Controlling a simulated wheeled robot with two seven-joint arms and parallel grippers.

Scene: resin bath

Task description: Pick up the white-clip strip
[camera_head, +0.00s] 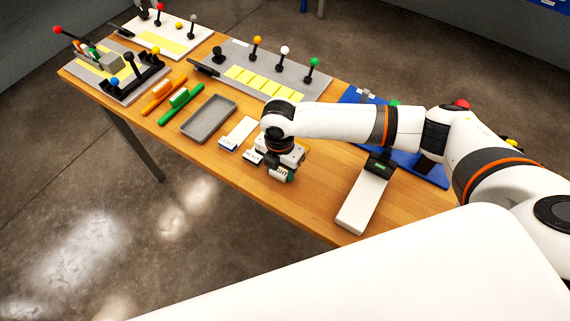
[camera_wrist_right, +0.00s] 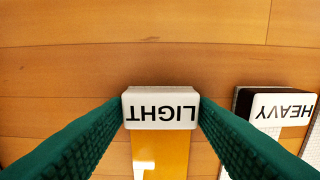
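The white-clip strip shows in the right wrist view as a white clip (camera_wrist_right: 160,112) marked LIGHT at the end of an amber strip. My right gripper (camera_wrist_right: 162,105) has its two green fingers against the left and right sides of this clip, with no gap that I can see. In the head view the right gripper (camera_head: 281,172) is low at the table's front part, with part of the lettered clip showing between its fingers. The amber strip is mostly hidden there. I cannot tell whether it still touches the table. My left gripper is not in view.
A dark clip with a white HEAVY label (camera_wrist_right: 283,108) lies close to the right in the wrist view. A grey tray (camera_head: 190,132), an orange tool (camera_head: 163,95) and a green tool (camera_head: 180,103) lie to the left. A white device (camera_head: 362,202) stands to the right.

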